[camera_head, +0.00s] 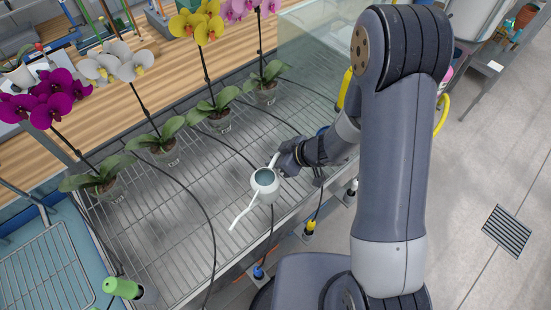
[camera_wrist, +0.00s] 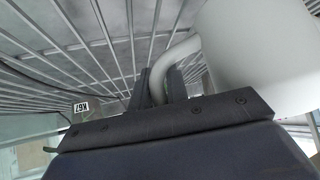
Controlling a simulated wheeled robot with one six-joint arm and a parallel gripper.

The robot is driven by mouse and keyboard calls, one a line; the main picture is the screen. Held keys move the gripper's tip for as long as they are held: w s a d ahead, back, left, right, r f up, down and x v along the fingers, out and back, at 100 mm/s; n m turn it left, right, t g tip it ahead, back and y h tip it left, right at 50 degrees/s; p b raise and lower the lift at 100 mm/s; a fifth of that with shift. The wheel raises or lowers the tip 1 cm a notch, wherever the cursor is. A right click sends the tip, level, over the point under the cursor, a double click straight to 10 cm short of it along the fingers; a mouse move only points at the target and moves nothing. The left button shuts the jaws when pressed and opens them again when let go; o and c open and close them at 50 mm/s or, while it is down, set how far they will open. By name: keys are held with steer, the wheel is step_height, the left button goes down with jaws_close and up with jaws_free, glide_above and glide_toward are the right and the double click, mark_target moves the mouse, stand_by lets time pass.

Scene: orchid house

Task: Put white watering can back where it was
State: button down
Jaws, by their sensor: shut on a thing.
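The white watering can (camera_head: 265,184) is at the front edge of the wire-rack bench (camera_head: 178,222), its long thin spout pointing down-left in the head view. My gripper (camera_head: 289,160) is shut on its handle at the upper right of the can. In the wrist view the white can body (camera_wrist: 258,50) fills the upper right, and its curved handle (camera_wrist: 172,66) passes between the fingers of my gripper (camera_wrist: 162,85). I cannot tell whether the can touches the rack or hangs just above it.
Potted orchids stand in a row along the back: purple (camera_head: 104,184), white (camera_head: 160,147), yellow (camera_head: 213,114) and pink (camera_head: 264,88). Dark hoses (camera_head: 208,225) cross the rack. A green-topped bottle (camera_head: 122,288) is at lower left. The rack's middle is mostly clear.

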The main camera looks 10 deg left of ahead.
steer(key=c, duration=1.4)
jaws_free()
steer(key=shift+f, duration=0.1)
steer(key=shift+d+r, duration=0.1)
steer(key=shift+r, duration=0.15)
steer(key=p+v, duration=0.2)
steer(key=v, duration=0.9)
steer(key=shift+s+d+r, duration=0.15)
steer(key=shift+d, duration=0.2)
steer(key=b+x, duration=0.2)
steer(key=x, duration=1)
steer(key=shift+a, duration=0.1)
